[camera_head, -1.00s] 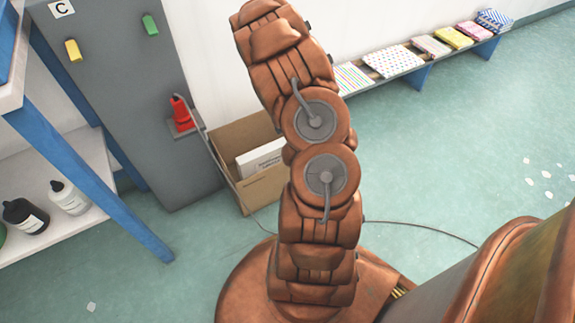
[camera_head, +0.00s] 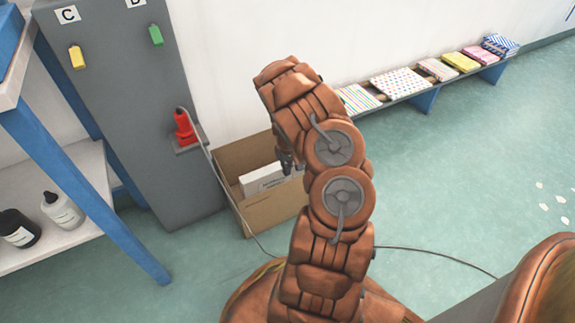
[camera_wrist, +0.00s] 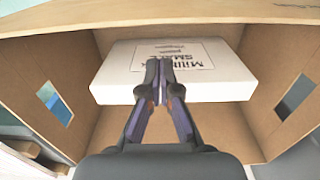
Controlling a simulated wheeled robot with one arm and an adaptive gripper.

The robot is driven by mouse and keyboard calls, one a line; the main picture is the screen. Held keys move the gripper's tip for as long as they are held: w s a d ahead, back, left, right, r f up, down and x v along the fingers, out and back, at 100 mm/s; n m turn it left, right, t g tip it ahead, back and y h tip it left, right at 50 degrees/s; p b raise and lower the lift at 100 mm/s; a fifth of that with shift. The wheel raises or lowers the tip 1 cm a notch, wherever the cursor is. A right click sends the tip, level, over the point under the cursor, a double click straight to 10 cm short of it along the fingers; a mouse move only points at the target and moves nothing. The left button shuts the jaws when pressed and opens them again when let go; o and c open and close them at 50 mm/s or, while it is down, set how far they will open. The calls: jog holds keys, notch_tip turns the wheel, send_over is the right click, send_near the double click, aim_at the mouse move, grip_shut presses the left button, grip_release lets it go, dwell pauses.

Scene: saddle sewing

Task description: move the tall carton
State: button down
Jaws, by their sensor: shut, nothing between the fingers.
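The tall carton may be the open brown cardboard box (camera_head: 280,209) on the floor by the wall, though I cannot be sure. In the wrist view its brown walls (camera_wrist: 285,75) have a cut-out hole on each side. A white box with a printed label (camera_head: 262,178) is inside it; it also shows in the wrist view (camera_wrist: 215,91). My gripper (camera_wrist: 157,99) is shut and empty, in front of the white box's label side. Whether the fingertips touch the white box I cannot tell. In the head view the gripper (camera_head: 287,163) is small, at the carton's opening.
A grey cabinet (camera_head: 135,110) with a red device (camera_head: 184,128) on a small ledge stands left of the carton. A cable runs along the floor. A blue-legged shelf (camera_head: 85,195) with bottles is at left.

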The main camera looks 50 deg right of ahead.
jog(key=s, duration=0.2)
jog(key=s+a+b, duration=0.1)
jog(key=shift+s+a, duration=0.15)
jog(key=shift+s, duration=0.25)
jog(key=shift+s, duration=0.15)
dwell(0.3)
